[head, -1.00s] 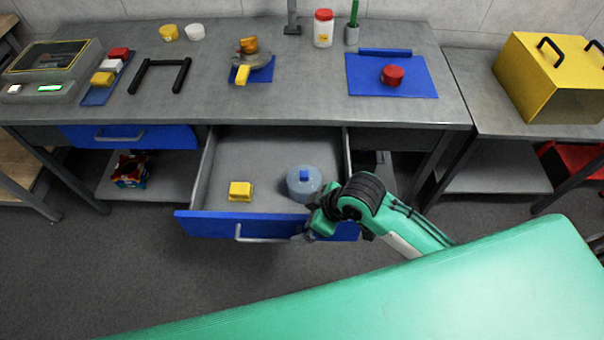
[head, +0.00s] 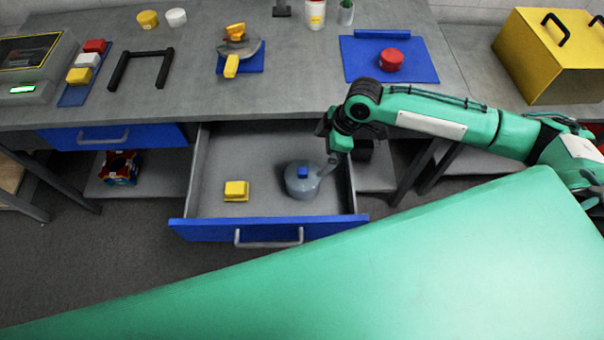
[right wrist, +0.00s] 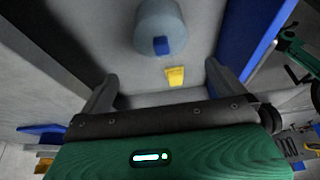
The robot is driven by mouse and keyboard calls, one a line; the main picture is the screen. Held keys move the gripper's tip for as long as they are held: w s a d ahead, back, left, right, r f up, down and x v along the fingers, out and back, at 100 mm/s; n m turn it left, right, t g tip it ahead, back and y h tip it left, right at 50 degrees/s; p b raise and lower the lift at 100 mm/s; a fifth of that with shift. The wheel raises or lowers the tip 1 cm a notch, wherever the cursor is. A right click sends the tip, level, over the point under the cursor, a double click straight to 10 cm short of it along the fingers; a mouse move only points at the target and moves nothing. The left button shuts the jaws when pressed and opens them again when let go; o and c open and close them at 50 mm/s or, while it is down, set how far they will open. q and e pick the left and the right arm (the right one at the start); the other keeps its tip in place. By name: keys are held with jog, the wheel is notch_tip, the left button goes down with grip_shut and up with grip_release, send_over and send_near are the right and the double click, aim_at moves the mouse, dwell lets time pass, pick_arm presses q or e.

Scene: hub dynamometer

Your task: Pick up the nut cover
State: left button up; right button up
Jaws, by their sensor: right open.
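A round blue-grey cover with a blue knob (head: 300,182) sits in the open drawer, at its right side; I take it for the nut cover, though no label shows. It also shows in the right wrist view (right wrist: 160,27), beyond the fingers. My right gripper (head: 328,166) is above the drawer's right side, close to the cover. In the right wrist view its two fingers (right wrist: 160,85) are spread with nothing between them. Whether a finger touches the cover I cannot tell. My left gripper is not in view.
A yellow block (head: 236,191) lies left of the cover in the drawer (head: 205,228). Drawer walls stand close around. On the bench are a red round part (head: 391,60) on a blue mat and a black handle frame (head: 140,67). A yellow box (head: 540,60) stands at right.

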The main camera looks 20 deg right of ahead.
aim_at(303, 170)
jog(key=x, duration=0.6)
jog(key=shift+a, duration=0.15)
jog(key=shift+p+x, duration=0.85)
jog(key=shift+x, duration=2.15)
jog(key=shift+a+r, duration=0.1)
jog(key=shift+a, duration=0.05)
jog(key=c, duration=0.6)
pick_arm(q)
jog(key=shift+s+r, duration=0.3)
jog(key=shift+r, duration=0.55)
pick_arm(e)
jog(key=shift+c, duration=0.2)
jog(key=shift+r, duration=0.1)
